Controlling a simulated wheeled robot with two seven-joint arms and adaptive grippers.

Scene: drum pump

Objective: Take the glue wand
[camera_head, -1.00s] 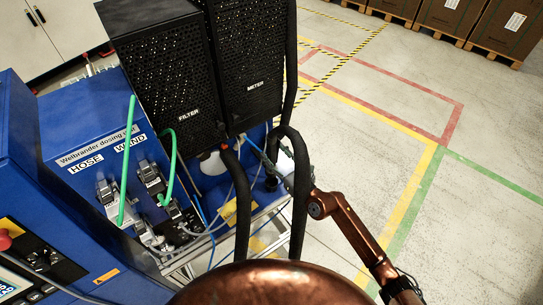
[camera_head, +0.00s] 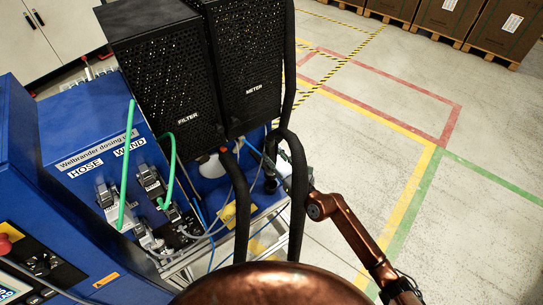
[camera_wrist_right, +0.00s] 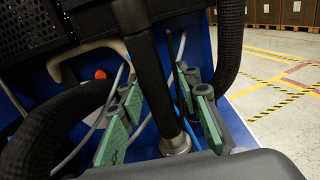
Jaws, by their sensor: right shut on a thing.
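The glue wand (camera_wrist_right: 150,80) is a dark upright tube with a metal collar low down, in the middle of the right wrist view. My right gripper (camera_wrist_right: 167,108) has its green-padded fingers on either side of the tube and is shut on it. In the head view my right gripper (camera_head: 287,178) is at the blue pump base, partly hidden behind a black hose, so the wand is hard to make out there. My left gripper is not in view.
Black FILTER (camera_head: 165,80) and METER (camera_head: 243,60) housings stand just behind the gripper. Thick black hoses (camera_head: 298,200) hang close around it. A blue dosing cabinet (camera_head: 85,125) with HOSE and WAND connectors and green cables is at the left. Floor (camera_head: 400,130) at the right is clear.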

